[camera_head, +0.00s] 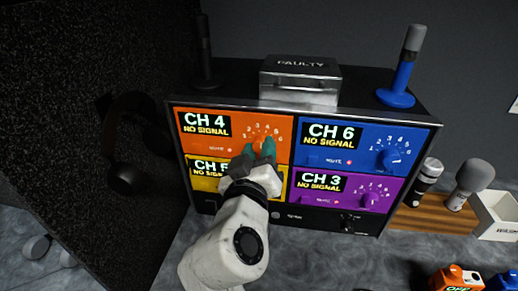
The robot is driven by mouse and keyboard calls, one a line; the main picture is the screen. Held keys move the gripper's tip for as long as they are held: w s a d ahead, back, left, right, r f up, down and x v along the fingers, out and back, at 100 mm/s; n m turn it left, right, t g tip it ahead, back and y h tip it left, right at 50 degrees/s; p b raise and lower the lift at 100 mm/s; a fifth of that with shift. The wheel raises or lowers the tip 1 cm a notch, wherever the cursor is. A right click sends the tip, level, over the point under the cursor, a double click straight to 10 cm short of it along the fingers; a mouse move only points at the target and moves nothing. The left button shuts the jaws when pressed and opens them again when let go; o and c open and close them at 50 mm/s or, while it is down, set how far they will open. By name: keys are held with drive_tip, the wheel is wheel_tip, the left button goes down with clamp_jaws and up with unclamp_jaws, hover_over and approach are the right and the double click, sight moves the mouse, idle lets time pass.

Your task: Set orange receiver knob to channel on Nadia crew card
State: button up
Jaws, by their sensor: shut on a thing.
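The receiver unit has coloured panels. The orange panel (196,137) at upper left reads CH 4, NO SIGNAL. Its orange knob (261,136) shows partly, with numbers around it, and my gripper covers its lower part. My gripper (259,156), with teal fingertips, reaches up to the knob and is shut on it. My arm hides part of the yellow panel (203,184) below, which seems to read CH 5. The blue panel (334,158) reads CH 6 and the purple panel (325,196) reads CH 3, both NO SIGNAL. I see no Nadia crew card in this view.
Headphones (128,172) hang at left. Microphones (468,180) stand on a wooden board at right. An orange pack (455,278) sits at lower right.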

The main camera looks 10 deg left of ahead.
drive_tip(key=n+p, duration=0.2)
drive_tip(key=n, duration=0.3)
drive_tip(key=shift+a+f+n+p, duration=0.1)
drive_tip(key=shift+n+p, duration=1.05)
drive_tip(key=shift+n, duration=1.25)
drive_tip(key=o, duration=1)
drive_tip(key=shift+o, duration=0.2)
drive_tip(key=shift+s, duration=0.1)
drive_tip(key=s+b, duration=0.2)
drive_tip(key=s, duration=0.8)
drive_tip(key=shift+s+a, duration=0.2)
drive_tip(key=shift+s, duration=0.15)
